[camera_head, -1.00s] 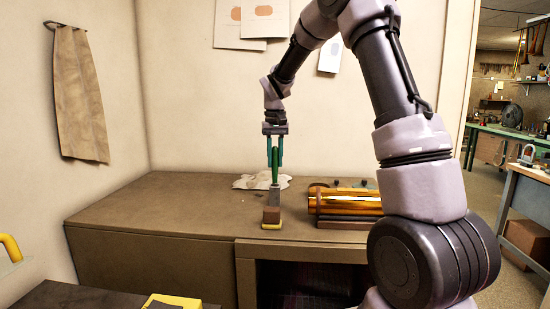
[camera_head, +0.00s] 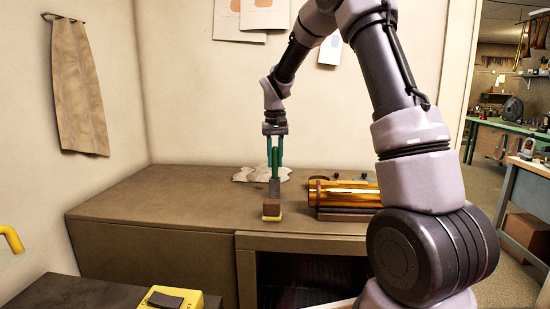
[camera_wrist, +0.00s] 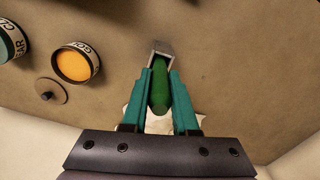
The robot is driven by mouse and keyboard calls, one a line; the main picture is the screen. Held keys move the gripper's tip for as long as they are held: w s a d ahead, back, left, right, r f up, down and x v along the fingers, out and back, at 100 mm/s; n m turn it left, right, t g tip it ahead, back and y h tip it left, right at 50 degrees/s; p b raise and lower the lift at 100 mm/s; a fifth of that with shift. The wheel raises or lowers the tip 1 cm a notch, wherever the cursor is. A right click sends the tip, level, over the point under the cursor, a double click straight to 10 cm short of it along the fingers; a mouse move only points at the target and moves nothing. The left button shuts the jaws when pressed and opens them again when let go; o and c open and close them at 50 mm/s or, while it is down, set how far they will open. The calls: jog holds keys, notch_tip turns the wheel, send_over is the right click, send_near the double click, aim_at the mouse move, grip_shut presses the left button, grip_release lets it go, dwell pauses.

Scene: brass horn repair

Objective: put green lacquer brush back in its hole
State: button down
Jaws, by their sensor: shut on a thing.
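My gripper (camera_head: 276,160), with teal fingers, is shut on the green lacquer brush (camera_head: 275,158), gripping its green handle. The brush hangs roughly upright over the cabinet top, grey metal ferrule (camera_head: 274,187) downward. In the wrist view the green handle (camera_wrist: 160,92) lies between the teal fingers (camera_wrist: 161,82), with the ferrule (camera_wrist: 162,47) beyond the tips. No hole for the brush can be made out.
Brass tubes (camera_head: 345,193) lie on a dark support at right. A pale crumpled cloth (camera_head: 250,174) lies near the wall. The wrist view shows an open tin with orange contents (camera_wrist: 77,63), another tin (camera_wrist: 10,42) and a round lid (camera_wrist: 49,91). The cabinet top at left (camera_head: 170,200) is clear.

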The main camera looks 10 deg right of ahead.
jog(key=c, duration=0.6)
grip_release()
notch_tip(320, 180, up, 11)
jog(key=shift+f, duration=0.1)
jog(key=shift+s, duration=0.1)
